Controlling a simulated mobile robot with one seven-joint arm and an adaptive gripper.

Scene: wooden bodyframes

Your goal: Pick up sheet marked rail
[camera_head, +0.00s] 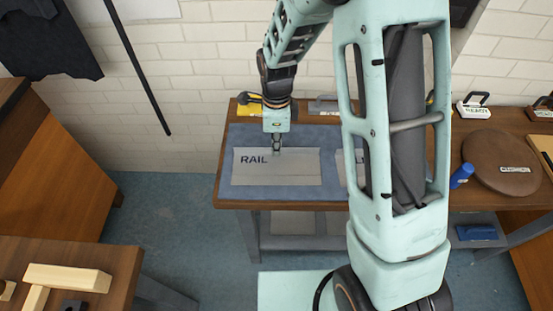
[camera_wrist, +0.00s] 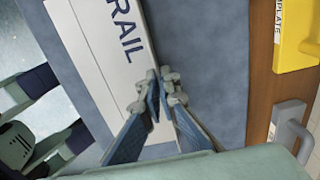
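The pale sheet marked RAIL (camera_head: 290,169) lies on the blue mat (camera_head: 231,138) on the wooden bench. My gripper (camera_head: 277,150) points down at the sheet's far edge, near its middle. In the wrist view the sheet (camera_wrist: 98,50) is on the left, with its edge running to the fingertips. My gripper (camera_wrist: 163,84) has its two blue-padded fingers converging there, with the tips very close together. One finger is over the sheet and the other is at or past its edge. I cannot tell whether the edge is pinched between them. The sheet looks flat.
A second pale sheet (camera_head: 344,168) lies to the right, partly behind my arm. A yellow handled block (camera_wrist: 297,38) and a grey handled block (camera_wrist: 287,125) stand along the bench's back. A round brown board (camera_head: 502,160) and a blue cylinder (camera_head: 461,175) are on the right.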

